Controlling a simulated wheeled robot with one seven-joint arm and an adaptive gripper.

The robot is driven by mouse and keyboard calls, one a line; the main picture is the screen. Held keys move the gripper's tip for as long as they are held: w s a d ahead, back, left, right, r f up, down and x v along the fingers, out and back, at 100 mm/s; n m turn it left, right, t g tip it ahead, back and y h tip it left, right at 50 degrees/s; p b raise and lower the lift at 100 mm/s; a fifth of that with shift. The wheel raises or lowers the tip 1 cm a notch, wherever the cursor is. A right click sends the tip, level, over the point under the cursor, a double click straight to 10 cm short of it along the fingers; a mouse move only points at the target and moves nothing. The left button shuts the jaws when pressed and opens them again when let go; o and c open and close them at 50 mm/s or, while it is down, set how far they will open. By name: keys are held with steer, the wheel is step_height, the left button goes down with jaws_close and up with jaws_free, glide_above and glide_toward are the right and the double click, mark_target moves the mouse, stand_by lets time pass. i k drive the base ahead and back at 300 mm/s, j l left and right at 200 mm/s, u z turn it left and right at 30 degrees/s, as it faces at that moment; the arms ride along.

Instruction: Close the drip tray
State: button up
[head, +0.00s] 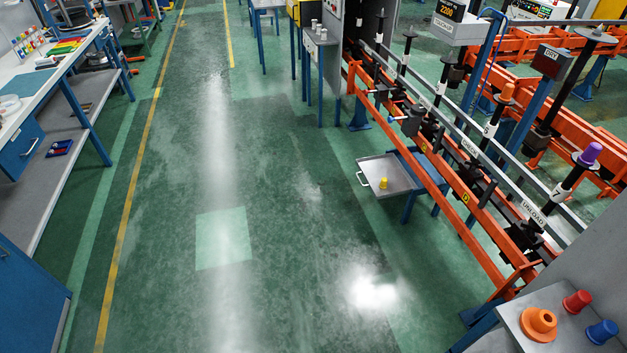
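The drip tray (398,176) is a shallow grey metal tray at the right of centre in the head view. It sticks out to the left from under the orange rail line, low above the floor. A pale handle (363,179) is on its left edge. A small yellow cup-shaped piece (383,183) stands in the tray near its front. My gripper is not in view.
The orange rail (480,243) with spindles runs along the right. A grey stand (562,322) with orange, red and blue pieces is at the lower right. A workbench (47,75) and blue cabinet (30,300) line the left. The green floor between (225,290) is clear.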

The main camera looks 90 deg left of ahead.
mark_target(374, 167)
steer(key=u, duration=2.7)
steer(key=i+j+z, duration=0.2)
steer(key=i+j, duration=0.15)
steer(key=i, duration=0.25)
steer(key=i+j+z, duration=0.2)
steer(key=i+j, duration=0.3)
steer(key=i+j+z, duration=0.15)
steer(key=i+j, duration=0.4)
steer(key=i+j+z, duration=0.2)
steer(key=i+j, duration=0.4)
steer(key=i+j+z, duration=0.2)
steer(key=i+j, duration=0.25)
steer(key=j, duration=0.25)
